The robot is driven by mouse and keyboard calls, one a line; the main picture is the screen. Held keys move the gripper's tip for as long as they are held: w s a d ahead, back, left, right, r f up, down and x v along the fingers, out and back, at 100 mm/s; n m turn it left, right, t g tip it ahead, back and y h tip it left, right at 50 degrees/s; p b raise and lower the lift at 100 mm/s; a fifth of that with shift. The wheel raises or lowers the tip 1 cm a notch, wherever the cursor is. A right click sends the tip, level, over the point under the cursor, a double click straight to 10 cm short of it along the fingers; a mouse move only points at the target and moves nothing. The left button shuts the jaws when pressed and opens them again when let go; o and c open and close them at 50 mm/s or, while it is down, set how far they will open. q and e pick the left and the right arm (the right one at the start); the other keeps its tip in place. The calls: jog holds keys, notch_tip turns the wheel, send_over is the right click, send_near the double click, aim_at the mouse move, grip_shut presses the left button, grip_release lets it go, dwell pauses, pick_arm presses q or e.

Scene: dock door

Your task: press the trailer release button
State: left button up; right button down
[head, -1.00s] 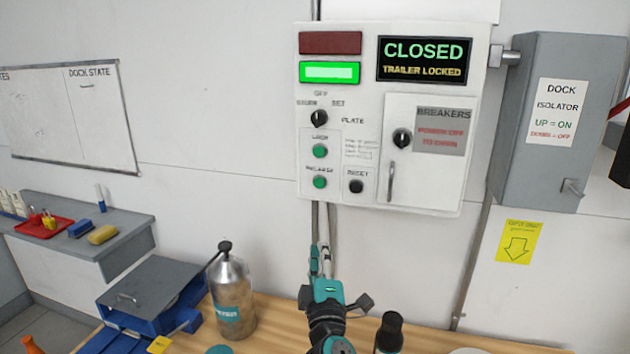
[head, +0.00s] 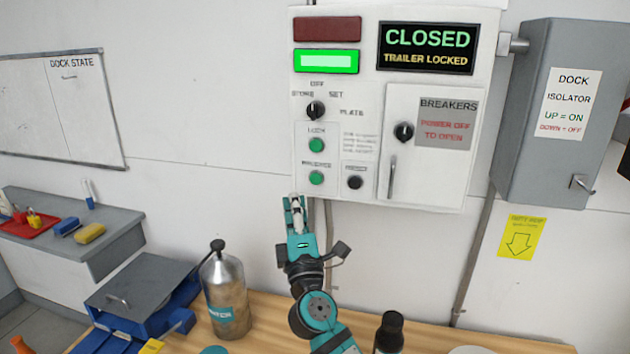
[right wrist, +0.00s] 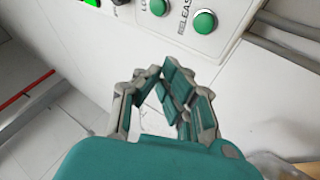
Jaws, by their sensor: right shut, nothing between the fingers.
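The green release button (head: 316,178) is the lower of two green buttons on the white control panel (head: 440,190). It also shows in the right wrist view (right wrist: 205,21), beside the label RELEASE. The green lock button (head: 316,145) is just above it in the head view. The panel's display (head: 427,48) reads CLOSED, TRAILER LOCKED. My right gripper (head: 295,203) is shut and empty, just below and left of the release button in the head view. In the right wrist view its fingers (right wrist: 172,75) are apart from the button. My left gripper is not in view.
A black reset button (head: 355,182) sits right of the release button. A black selector knob (head: 316,110) is above. The grey dock isolator box (head: 540,170) stands at right. A metal bottle (head: 228,300) and a black-capped bottle (head: 389,332) stand on the wooden bench (head: 480,338).

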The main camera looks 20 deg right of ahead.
aim_at(316, 179)
pick_arm(q)
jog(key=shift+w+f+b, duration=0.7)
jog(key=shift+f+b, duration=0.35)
jog(key=shift+b, duration=0.05)
pick_arm(e)
jog(key=w+d, duration=0.1)
jog(key=w, duration=0.1)
jog(key=w+d, duration=0.3)
jog(key=w, duration=0.1)
jog(key=shift+d, duration=0.15)
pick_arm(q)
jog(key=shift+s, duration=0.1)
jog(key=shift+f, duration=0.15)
pick_arm(e)
jog(key=shift+w, duration=0.15)
pick_arm(q)
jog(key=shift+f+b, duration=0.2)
jog(key=shift+b, duration=0.15)
pick_arm(e)
jog(key=shift+w+d, duration=0.25)
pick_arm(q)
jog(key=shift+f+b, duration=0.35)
pick_arm(e)
jog(key=shift+w+d, duration=0.25)
jog(key=shift+w, duration=0.1)
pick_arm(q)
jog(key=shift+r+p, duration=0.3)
pick_arm(e)
jog(key=shift+s+a, duration=0.5)
jog(key=shift+s, duration=0.25)
